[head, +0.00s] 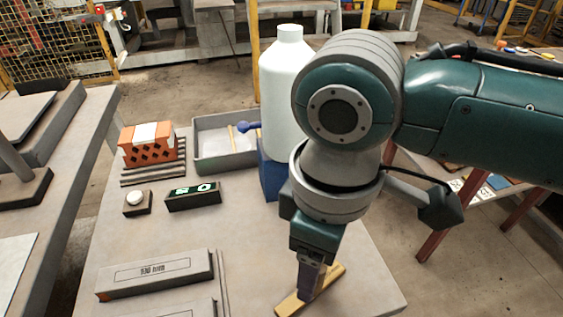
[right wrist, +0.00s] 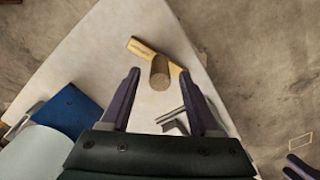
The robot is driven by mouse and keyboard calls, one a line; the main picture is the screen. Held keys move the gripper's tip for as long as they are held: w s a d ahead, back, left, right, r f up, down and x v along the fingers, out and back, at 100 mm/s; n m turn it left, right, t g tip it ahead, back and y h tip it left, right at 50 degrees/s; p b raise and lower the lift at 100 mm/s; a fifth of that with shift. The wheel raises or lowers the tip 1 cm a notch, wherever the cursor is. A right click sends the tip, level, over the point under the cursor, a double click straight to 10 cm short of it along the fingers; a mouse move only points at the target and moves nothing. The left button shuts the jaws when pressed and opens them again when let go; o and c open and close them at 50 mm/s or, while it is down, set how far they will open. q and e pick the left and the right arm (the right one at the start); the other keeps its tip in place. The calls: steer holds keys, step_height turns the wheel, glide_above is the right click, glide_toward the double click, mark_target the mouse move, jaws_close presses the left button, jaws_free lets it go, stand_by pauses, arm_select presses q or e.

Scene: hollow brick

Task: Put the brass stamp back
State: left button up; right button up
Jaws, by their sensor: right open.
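A brownish round-ended cylinder, apparently the brass stamp (right wrist: 159,76), shows in the right wrist view. It appears upright on or against a yellowish labelled strip (right wrist: 141,47); I cannot tell how it is seated. In the head view the strip (head: 291,304) lies near the table's front edge, and my gripper hides the stamp. My right gripper (right wrist: 163,84) is open, its fingers apart on either side of the stamp's end, with no visible contact. Dark finger-like parts (right wrist: 300,168) in the right wrist view's lower right corner may be my left gripper.
A large pale bottle (head: 285,85) stands by a blue block (head: 270,176) behind my right arm. A grey tray (head: 200,160), orange hollow brick (head: 135,155), display box (head: 193,203) and long grey box (head: 155,277) occupy the left. The table's middle is clear.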

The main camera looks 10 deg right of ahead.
step_height(320, 180, up, 9)
steer(key=shift+f+p, duration=0.15)
steer(key=shift+p, duration=0.65)
steer(key=s+a+f+m+t+y, duration=0.2)
steer(key=s+a+m+y, duration=0.15)
steer(key=s, duration=0.25)
steer(key=s+d+m+t+h, duration=0.1)
steer(key=s+d+m+h, duration=0.2)
steer(key=d, duration=1)
steer(key=s+m, duration=0.2)
steer(key=s, duration=0.1)
steer(key=shift+f+t, duration=0.15)
steer(key=shift+t, duration=0.15)
steer(key=shift+a, duration=0.1)
